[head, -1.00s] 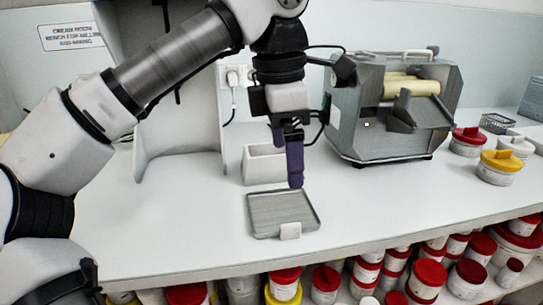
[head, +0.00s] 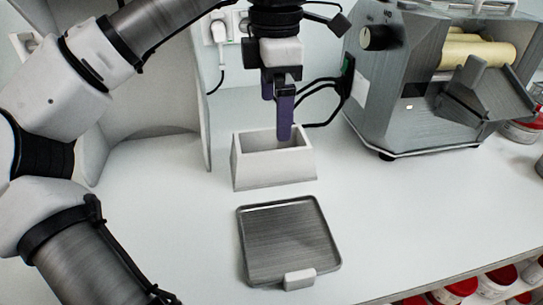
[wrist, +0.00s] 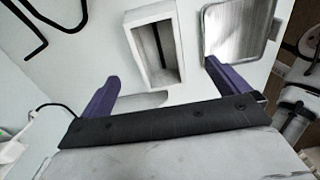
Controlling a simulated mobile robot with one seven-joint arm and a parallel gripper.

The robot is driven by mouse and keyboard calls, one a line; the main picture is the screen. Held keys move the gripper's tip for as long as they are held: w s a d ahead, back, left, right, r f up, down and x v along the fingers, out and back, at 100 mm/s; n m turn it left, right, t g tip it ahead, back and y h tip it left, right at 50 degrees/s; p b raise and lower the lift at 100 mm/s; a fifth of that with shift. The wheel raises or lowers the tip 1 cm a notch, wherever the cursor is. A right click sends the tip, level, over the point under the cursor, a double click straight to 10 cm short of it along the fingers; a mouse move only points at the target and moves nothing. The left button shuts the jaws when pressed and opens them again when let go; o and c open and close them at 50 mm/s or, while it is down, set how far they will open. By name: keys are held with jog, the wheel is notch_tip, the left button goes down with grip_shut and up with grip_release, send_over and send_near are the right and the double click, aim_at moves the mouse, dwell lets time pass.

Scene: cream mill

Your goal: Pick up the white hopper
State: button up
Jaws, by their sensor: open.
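The white hopper (head: 275,172) is an open-topped box with sloping walls, standing upright on the white bench behind the metal tray. It also shows in the wrist view (wrist: 147,50), with its open top facing the camera, ahead of and between my fingers. My gripper (head: 277,118) points down with dark purple fingers, above the hopper's back part in the head view. In the wrist view the fingers (wrist: 161,72) are spread wide apart with nothing between the tips. Whether a finger touches the hopper cannot be told.
A grey metal tray (head: 285,240) with a white tab lies in front of the hopper. A grey roller mill (head: 415,110) stands to the right. A wall outlet (head: 225,28) with a cable is behind. Red-lidded tubs (head: 455,290) sit below the bench edge. Bench between tray and mill is clear.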

aim_at(271, 148)
notch_tip(271, 148, down, 4)
jog(key=shift+f, duration=0.2)
jog(key=f, duration=0.5)
jog(key=shift+a+f, duration=0.1)
jog(key=shift+a, duration=0.15)
jog(key=c, duration=1.1)
